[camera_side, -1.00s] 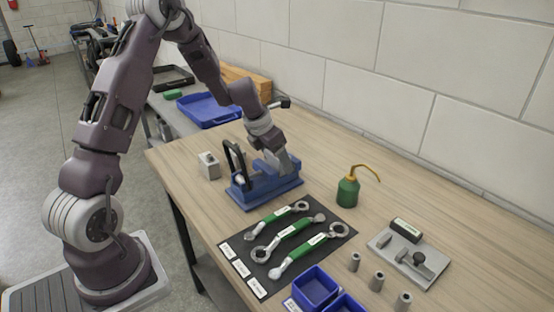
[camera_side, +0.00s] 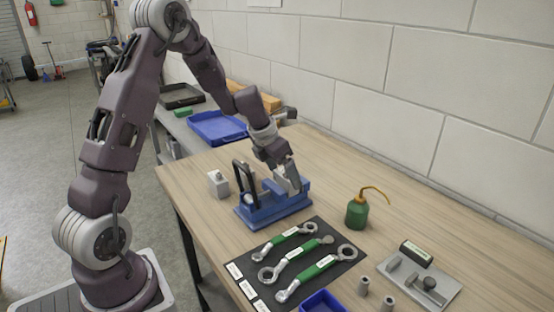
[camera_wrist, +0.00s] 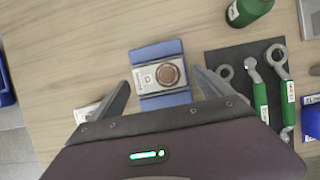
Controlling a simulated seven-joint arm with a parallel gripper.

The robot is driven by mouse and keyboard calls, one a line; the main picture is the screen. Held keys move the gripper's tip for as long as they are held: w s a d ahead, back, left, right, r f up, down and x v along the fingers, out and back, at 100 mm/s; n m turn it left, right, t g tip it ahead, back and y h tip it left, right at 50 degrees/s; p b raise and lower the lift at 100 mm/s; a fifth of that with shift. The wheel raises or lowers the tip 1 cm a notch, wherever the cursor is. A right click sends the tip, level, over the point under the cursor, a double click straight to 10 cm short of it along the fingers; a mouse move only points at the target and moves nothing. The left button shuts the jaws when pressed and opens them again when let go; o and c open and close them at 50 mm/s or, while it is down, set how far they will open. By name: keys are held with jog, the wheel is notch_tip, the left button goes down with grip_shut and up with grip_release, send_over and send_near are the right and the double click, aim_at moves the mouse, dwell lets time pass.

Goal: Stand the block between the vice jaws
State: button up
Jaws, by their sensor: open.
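The blue vice (camera_side: 270,213) sits on the wooden bench, with a black looped handle at its left end in the side view. In the wrist view, a grey block (camera_wrist: 147,79) with a label and a round copper-coloured face lies between the two blue parts of the vice (camera_wrist: 158,53). My gripper (camera_wrist: 161,78) is open, with one finger on each side of the block and visible gaps to it. In the side view, my gripper (camera_side: 293,188) is low over the right part of the vice, where fingers and block are hard to tell apart. Contact with the jaws is hidden.
A second grey block (camera_side: 218,184) stands left of the vice. A dark mat with green-handled wrenches (camera_side: 303,253) lies in front. A green oil can (camera_side: 357,212) stands right.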

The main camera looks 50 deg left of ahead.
jog(key=v, duration=0.9)
jog(key=s+d+r+m+h, duration=0.1)
jog(key=s+d+r+m, duration=0.65)
jog(key=d+m, duration=0.45)
jog(key=s+d+m, duration=0.2)
jog(key=s+m, duration=0.7)
jog(key=m, duration=0.3)
jog(key=s+d+m+t+y, duration=0.1)
jog(key=s+d+m, duration=0.2)
jog(key=s+m, duration=0.7)
jog(key=shift+d+r+m, duration=0.3)
jog(key=shift+r+m, duration=0.1)
jog(key=shift+m, duration=0.6)
